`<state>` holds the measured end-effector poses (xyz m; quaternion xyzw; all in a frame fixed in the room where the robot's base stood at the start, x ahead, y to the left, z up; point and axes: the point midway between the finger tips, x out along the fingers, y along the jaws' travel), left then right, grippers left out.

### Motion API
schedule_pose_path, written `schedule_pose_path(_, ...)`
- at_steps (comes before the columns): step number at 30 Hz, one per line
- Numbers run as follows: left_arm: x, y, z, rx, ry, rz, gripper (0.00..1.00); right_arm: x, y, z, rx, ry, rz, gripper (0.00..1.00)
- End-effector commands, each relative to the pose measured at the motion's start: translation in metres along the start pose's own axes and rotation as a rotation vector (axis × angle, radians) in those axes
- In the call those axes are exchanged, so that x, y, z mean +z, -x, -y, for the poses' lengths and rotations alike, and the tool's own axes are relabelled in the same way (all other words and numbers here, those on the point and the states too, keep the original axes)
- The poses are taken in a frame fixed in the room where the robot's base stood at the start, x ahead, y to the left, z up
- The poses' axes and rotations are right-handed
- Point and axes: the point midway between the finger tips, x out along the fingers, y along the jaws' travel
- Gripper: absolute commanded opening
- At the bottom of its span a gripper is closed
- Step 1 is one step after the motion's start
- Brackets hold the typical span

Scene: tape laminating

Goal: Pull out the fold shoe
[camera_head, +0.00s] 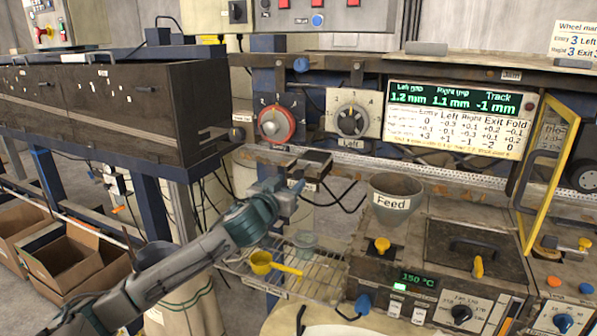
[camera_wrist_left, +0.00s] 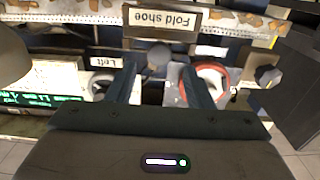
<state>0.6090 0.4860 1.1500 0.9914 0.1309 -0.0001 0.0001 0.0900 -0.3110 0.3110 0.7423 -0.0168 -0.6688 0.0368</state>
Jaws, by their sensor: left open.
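The fold shoe label (camera_wrist_left: 163,19) shows upside down in the left wrist view, at the top, on a dark part. In the head view the dark fold shoe block (camera_head: 308,163) sticks out below the dials, with a small white label under it. My left gripper (camera_head: 291,192) is just below and in front of that block. In the left wrist view its two fingers (camera_wrist_left: 160,90) are apart with nothing seen held between them. A grey round knob (camera_wrist_left: 157,56) lies beyond the gap, apart from the fingers as far as I can tell. My right gripper is not in view.
A red dial (camera_head: 277,122) and the Left dial (camera_head: 350,119) sit above on the panel. The Feed funnel (camera_head: 393,200) stands to the right on the heater box. A wire rack (camera_head: 325,268) with a yellow scoop (camera_head: 262,262) lies below the gripper. Cables hang nearby.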

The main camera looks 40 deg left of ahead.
Motion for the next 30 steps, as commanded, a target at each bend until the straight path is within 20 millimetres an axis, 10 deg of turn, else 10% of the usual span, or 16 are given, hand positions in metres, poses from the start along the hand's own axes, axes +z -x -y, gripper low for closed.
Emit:
schedule_pose_path(12, -0.002, -0.055, -0.001, 0.002, 0.003, 0.000, 0.47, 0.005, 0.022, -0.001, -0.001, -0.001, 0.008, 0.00)
schedule_pose_path(25, 0.000, -0.065, -0.001, 0.003, -0.001, 0.000, 0.47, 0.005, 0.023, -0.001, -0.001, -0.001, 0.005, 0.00)
schedule_pose_path(30, 0.000, -0.065, -0.001, 0.003, -0.001, 0.001, 0.17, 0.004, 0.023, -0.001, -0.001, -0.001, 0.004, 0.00)
